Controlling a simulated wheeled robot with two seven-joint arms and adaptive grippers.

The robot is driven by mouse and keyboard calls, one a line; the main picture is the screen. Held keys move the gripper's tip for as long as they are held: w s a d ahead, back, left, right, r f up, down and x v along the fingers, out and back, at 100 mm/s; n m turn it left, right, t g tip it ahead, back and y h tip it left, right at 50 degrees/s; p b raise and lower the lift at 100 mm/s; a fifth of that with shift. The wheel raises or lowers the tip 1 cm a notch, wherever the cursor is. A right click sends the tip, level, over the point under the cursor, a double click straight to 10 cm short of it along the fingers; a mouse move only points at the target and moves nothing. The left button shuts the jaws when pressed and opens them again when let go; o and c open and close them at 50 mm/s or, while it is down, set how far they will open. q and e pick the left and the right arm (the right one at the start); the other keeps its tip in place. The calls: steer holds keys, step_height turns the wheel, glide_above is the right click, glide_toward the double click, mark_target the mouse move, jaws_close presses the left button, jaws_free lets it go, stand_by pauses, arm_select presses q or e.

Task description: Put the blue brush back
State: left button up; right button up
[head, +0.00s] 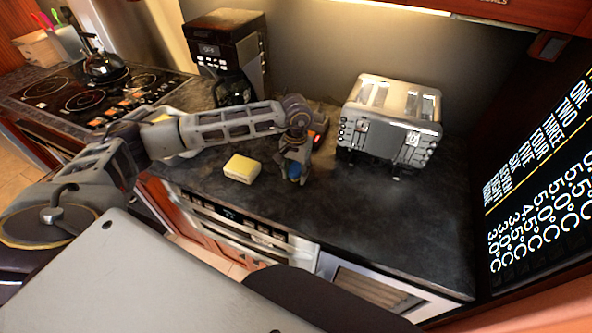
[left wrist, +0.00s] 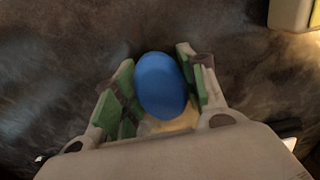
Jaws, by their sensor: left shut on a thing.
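The blue brush (left wrist: 161,86) shows in the left wrist view as a rounded blue end between the two green-padded fingers of my left gripper (left wrist: 157,90). A pale yellowish part shows just below the blue end, and the rest is hidden by the gripper. In the head view my left gripper (head: 291,170) is over the dark counter, left of the toaster, with a small bit of the blue brush (head: 294,171) visible at its tip. The left gripper is shut on the brush. My right gripper is not in view.
A yellow sponge (head: 242,168) lies on the counter left of the gripper. A silver toaster (head: 391,121) stands to the right, a coffee maker (head: 228,58) behind. A stove (head: 92,94) with a kettle (head: 104,64) is at far left. The counter's front right (head: 400,225) is clear.

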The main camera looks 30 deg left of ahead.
mark_target(296, 168)
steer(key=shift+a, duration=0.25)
arm_select(q)
steer(key=shift+f, duration=0.15)
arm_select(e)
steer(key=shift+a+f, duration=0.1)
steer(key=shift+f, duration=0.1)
arm_select(q)
steer(key=o, duration=1.1)
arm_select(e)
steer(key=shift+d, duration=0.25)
arm_select(q)
steer(key=shift+r, duration=0.2)
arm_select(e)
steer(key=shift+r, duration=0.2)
arm_select(q)
step_height(296, 168, up, 12)
steer(key=shift+b, duration=1.05)
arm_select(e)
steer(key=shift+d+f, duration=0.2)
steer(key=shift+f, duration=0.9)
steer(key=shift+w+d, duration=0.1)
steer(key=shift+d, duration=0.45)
